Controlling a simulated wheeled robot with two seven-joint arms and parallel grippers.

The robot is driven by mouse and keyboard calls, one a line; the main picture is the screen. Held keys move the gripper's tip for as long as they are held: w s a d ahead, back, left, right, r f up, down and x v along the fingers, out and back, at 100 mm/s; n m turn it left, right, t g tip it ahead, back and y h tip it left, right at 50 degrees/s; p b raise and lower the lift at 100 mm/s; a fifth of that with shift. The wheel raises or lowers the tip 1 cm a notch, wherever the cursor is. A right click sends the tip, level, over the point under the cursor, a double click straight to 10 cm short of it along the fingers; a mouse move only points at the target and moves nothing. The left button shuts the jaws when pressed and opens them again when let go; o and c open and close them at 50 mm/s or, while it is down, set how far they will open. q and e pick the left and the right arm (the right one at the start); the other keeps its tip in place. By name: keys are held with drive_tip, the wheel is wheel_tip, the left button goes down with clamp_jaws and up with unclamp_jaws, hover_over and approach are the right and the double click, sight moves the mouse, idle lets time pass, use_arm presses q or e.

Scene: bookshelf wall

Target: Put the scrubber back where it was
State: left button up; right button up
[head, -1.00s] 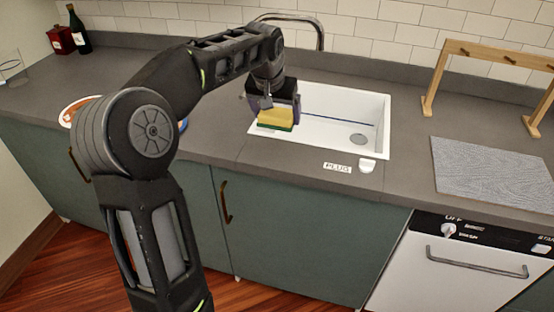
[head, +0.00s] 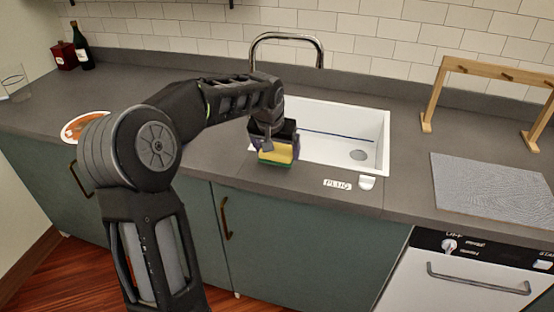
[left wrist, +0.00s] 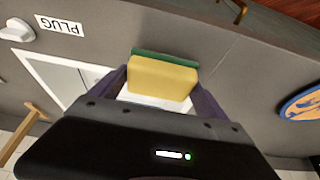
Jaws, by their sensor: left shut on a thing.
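The scrubber is a yellow sponge (head: 278,153) with a green layer along one side. My left gripper (head: 273,142) is shut on it, with a purple finger on each side. In the head view it shows at the left front edge of the white sink (head: 372,160). The left wrist view shows the sponge (left wrist: 162,76) between the fingers of the left gripper (left wrist: 162,92), with counter and part of the sink behind it. I cannot tell whether the sponge touches the counter. My right gripper is not in view.
A faucet (head: 287,37) stands behind the sink. A PLUG label (head: 337,185) and a white knob (head: 367,182) are at its front. A plate (head: 78,130) lies left on the counter, partly hidden by my arm. A grey mat (head: 490,190) and wooden rack (head: 495,68) are at right.

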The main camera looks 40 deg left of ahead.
sight(277, 159)
use_arm(q)
drive_tip(key=shift+f, duration=0.1)
drive_tip(key=shift+f, duration=1.75)
drive_tip(key=shift+f, duration=0.2)
drive_tip(key=o, duration=1.2)
drive_tip(key=shift+r, duration=0.2)
drive_tip(key=v, duration=1.2)
drive_tip(key=shift+b, duration=0.3)
